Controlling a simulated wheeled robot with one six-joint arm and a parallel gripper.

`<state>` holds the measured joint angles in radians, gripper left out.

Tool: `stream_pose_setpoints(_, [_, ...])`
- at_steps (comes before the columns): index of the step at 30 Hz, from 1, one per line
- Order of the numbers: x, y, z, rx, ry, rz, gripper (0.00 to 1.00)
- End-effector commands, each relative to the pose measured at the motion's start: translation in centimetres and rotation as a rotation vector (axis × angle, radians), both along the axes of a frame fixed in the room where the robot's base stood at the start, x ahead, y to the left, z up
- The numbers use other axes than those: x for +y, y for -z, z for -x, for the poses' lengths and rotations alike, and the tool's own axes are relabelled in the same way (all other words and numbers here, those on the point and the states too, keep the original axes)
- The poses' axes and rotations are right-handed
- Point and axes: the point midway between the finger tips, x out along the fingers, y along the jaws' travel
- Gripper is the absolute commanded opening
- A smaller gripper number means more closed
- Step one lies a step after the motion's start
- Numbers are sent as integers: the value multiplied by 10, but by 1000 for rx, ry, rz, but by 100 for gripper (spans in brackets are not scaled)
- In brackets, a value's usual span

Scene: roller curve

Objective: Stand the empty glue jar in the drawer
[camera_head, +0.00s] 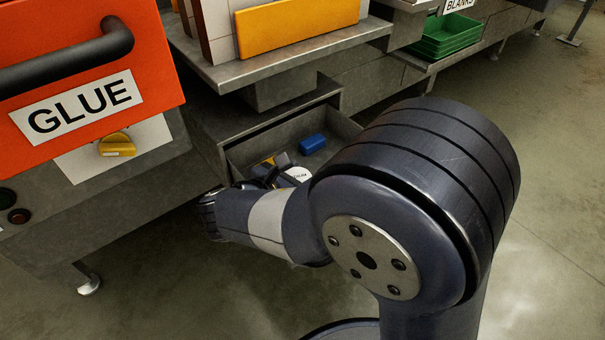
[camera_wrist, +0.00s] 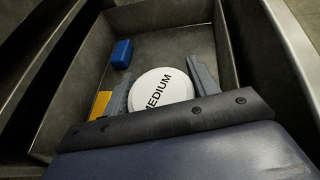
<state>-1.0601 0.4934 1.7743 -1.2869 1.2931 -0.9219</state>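A round white top marked "MEDIUM" (camera_wrist: 160,91), seemingly the glue jar's, shows inside the drawer (camera_wrist: 70,112) in the wrist view. Its body is hidden beneath, so I cannot tell if it touches the drawer floor. The white top also shows in the head view (camera_head: 299,175), partly behind my arm. My gripper (camera_wrist: 162,68) reaches down into the open drawer, one grey finger on each side of the jar. The fingers lie close to its rim. Whether they press on it I cannot tell. The drawer (camera_head: 345,124) is pulled out under the bench in the head view.
A blue block (camera_wrist: 122,54) lies at the drawer's far left in the wrist view. A yellow thing (camera_wrist: 100,104) is beside the left finger. The drawer floor beyond the jar is clear. A bench shelf (camera_head: 290,62) overhangs the drawer. The orange GLUE machine (camera_head: 150,75) stands at left.

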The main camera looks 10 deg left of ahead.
Motion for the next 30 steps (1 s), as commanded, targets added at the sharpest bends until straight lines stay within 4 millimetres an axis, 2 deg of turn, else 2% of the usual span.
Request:
stream_pose_setpoints(1, [0,0,0,0,0,-1,60])
stream_pose_setpoints(6, [0,-1,0,0,0,-1,73])
stream_pose_setpoints(16, [2,-7,2,-1,0,-2,73])
stream_pose_setpoints(20, [10,-16,18,-1,-5,-2,73])
stream_pose_setpoints(30, [39,-42,76,0,-5,-1,73])
